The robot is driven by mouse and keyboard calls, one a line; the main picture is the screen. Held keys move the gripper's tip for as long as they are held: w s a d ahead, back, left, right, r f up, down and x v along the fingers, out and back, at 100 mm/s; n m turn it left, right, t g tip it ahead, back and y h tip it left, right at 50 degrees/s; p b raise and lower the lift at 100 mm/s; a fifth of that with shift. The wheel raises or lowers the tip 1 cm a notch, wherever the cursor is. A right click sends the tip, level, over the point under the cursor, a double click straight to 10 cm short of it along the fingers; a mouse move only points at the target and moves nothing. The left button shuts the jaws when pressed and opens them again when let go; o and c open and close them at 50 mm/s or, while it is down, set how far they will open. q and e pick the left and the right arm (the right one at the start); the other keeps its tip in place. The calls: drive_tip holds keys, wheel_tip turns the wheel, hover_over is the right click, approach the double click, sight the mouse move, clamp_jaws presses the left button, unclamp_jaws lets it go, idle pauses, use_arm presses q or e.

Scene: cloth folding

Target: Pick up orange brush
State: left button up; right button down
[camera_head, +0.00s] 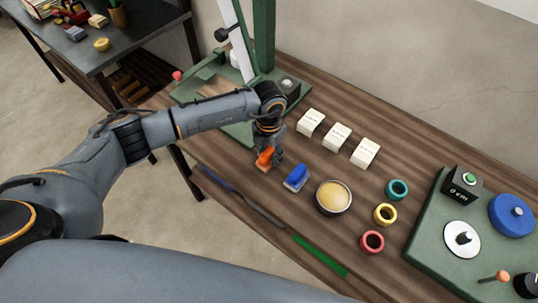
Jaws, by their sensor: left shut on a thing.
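The orange brush (265,158) is on the wooden table near its front edge, under my left gripper (269,153). My left arm reaches in from the left and its gripper points down. The fingers are shut on the orange brush and partly cover it. I cannot tell whether the brush touches the table. A blue brush (297,178) lies just right of it. My right gripper does not show.
A tin (333,197) and teal, yellow and red rings stand to the right on the wooden table (330,102). White blocks (337,136) lie behind. A green press stand (264,50) rises at the back. A green board (430,230) is at the right.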

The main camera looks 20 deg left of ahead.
use_arm(q)
drive_tip(key=r, duration=0.1)
drive_tip(key=r+b, duration=0.1)
drive_tip(key=shift+d+r, duration=0.2)
drive_tip(key=shift+r, duration=0.15)
drive_tip(key=s+d+r+b, duration=0.4)
drive_tip(key=s+d+r, duration=0.5)
drive_tip(key=d, duration=0.1)
drive_tip(key=shift+d+r, duration=0.2)
drive_tip(key=shift+r, duration=0.1)
